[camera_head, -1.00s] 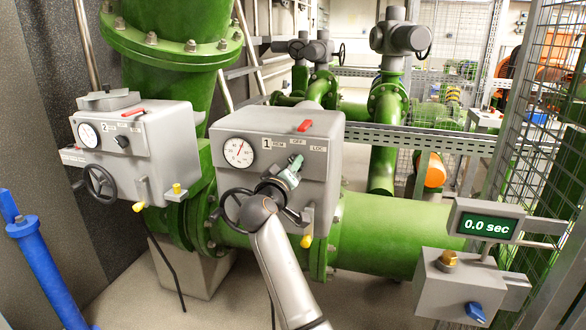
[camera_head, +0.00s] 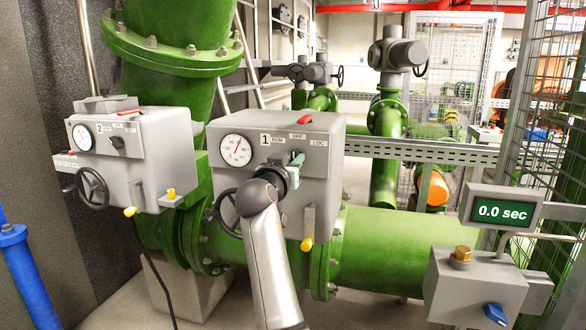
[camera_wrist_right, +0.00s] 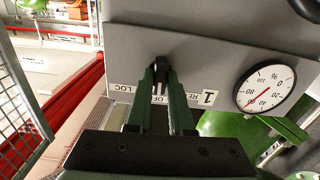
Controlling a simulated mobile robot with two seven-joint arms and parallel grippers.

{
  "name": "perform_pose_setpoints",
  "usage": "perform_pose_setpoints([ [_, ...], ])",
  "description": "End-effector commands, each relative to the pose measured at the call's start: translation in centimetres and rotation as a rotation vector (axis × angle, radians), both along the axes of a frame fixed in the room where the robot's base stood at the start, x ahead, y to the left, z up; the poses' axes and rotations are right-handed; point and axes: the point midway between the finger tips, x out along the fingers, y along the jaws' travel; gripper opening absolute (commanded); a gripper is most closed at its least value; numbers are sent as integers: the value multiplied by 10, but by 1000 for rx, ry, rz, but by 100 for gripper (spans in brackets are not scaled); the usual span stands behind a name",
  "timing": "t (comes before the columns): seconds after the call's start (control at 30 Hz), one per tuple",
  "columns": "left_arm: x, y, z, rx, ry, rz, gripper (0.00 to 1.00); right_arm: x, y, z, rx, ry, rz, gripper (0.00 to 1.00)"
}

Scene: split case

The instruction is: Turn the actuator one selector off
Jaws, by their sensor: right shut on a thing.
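The actuator one box (camera_head: 312,190) is grey, with a round gauge (camera_head: 236,150), a label "1" and the marks REM, OFF and LOC. My right gripper (camera_head: 296,160) is at its front face, just below the marks. In the right wrist view, the two dark green fingers of my right gripper (camera_wrist_right: 168,85) are shut on the black selector knob (camera_wrist_right: 163,70), one on each side. The fingers partly cover the OFF mark, and I cannot tell the knob's exact setting. In the head view the hand hides most of the knob. My left gripper is not in view.
A second grey actuator box (camera_head: 160,150) marked "2" stands at the left. Actuator one's handwheel (camera_head: 226,210) sits close left of my right wrist. A display reading 0.0 sec (camera_head: 502,212) and a control box (camera_head: 470,285) stand at the right. Green pipes lie behind.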

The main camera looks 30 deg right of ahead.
Motion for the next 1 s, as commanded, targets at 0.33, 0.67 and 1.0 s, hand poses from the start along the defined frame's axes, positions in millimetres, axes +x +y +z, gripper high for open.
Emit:
perform_pose_setpoints([
  [0.33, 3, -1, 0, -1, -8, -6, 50, 0, 0, 0, 35, -39, 0, 0],
  [0.67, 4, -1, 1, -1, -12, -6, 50, 0, 0, 0, 35, -39, 0, 23],
  [1.0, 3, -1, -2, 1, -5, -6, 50, 0, 0, 0, 33, -39, 0, 50],
])
